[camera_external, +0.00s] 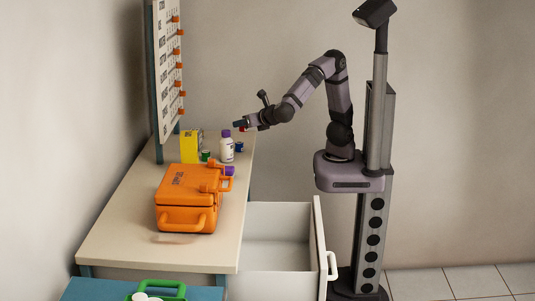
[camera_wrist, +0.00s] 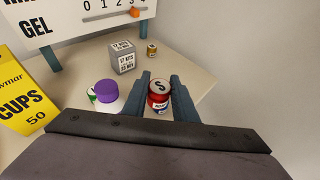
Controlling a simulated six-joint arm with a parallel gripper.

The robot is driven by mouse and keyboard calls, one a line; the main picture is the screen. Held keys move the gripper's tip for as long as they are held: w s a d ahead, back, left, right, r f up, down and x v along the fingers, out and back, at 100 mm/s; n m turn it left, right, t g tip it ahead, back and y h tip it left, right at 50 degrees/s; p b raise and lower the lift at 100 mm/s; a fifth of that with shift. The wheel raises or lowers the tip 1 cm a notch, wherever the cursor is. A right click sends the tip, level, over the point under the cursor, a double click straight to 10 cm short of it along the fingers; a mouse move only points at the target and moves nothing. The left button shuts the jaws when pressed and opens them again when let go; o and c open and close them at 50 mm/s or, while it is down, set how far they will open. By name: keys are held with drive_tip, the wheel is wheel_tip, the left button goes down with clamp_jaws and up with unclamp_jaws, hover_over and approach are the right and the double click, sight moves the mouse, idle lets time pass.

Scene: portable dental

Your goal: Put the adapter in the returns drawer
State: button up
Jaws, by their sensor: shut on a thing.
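My gripper (camera_wrist: 160,88) is shut on a small red cylinder (camera_wrist: 158,103) with a silver top marked with a dark S-like sign. I cannot tell for sure whether this is the adapter. In the external view my gripper (camera_external: 239,125) is above the far right end of the bench, with the red cylinder (camera_external: 242,129) showing at its tip. A white drawer (camera_external: 320,238) stands pulled open under the bench's right side, in front of and below my gripper. Its visible inside looks empty. No label shows on it.
The wrist view adds a grey box (camera_wrist: 122,57) and a gold cylinder (camera_wrist: 152,49).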

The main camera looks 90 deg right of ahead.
sight(219, 160)
drive_tip(key=w+a+r+n, duration=0.1)
drive_tip(key=w+a+r+n+t+y+p, duration=0.1)
drive_tip(key=w+r, duration=0.1)
drive_tip(key=w+a+r+t+y, duration=0.1)
drive_tip(key=w+r, duration=0.1)
drive_tip(key=shift+a+n+p, duration=0.35)
drive_tip(key=shift+a+n, duration=0.05)
drive_tip(key=w+a+r+n+t+y, duration=0.2)
drive_tip(key=w+a+r+n+y, duration=0.15)
drive_tip(key=a, duration=0.35)
drive_tip(key=shift+y, duration=0.45)
drive_tip(key=f+b, duration=0.1)
drive_tip(key=f, duration=0.5)
drive_tip(key=f+b, duration=0.1)
drive_tip(key=f, duration=0.5)
drive_tip(key=f+b, duration=0.1)
drive_tip(key=f, duration=0.5)
drive_tip(key=shift+w+a+f, duration=0.15)
drive_tip(key=shift+w+f, duration=0.05)
drive_tip(key=shift+w, duration=0.2)
drive_tip(key=shift+f, duration=0.15)
drive_tip(key=shift+f, duration=0.1)
drive_tip(key=o, duration=0.8)
drive_tip(key=shift+c, duration=0.2)
drive_tip(key=shift+r, duration=0.2)
